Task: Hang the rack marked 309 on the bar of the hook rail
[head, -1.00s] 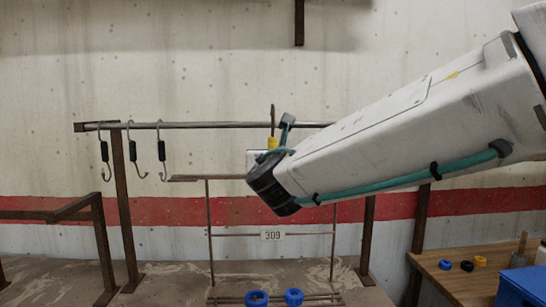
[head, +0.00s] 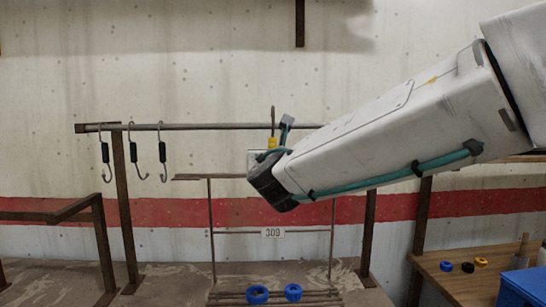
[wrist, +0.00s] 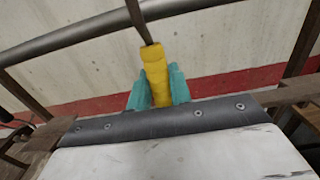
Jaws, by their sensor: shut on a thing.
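The rack marked 309 is a thin brown frame with a white number plate (head: 273,233) on its crossbar and a slatted shelf at the bottom. Its yellow grip (wrist: 155,72) is between the teal fingers of my gripper (wrist: 158,88), which are shut on it. In the head view the rack's upper stem (head: 273,114) rises past the bar (head: 200,127) of the hook rail. In the wrist view the stem crosses in front of the bar; I cannot tell whether its hook is over it. My arm hides part of the rack's top right.
Several S-hooks, one of them here (head: 162,152), hang at the bar's left end. Two blue rings (head: 257,294) sit on the rack's shelf. A wooden table (head: 440,275) at right holds small rings and a blue bin (head: 525,287). A brown railing (head: 60,214) stands at left.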

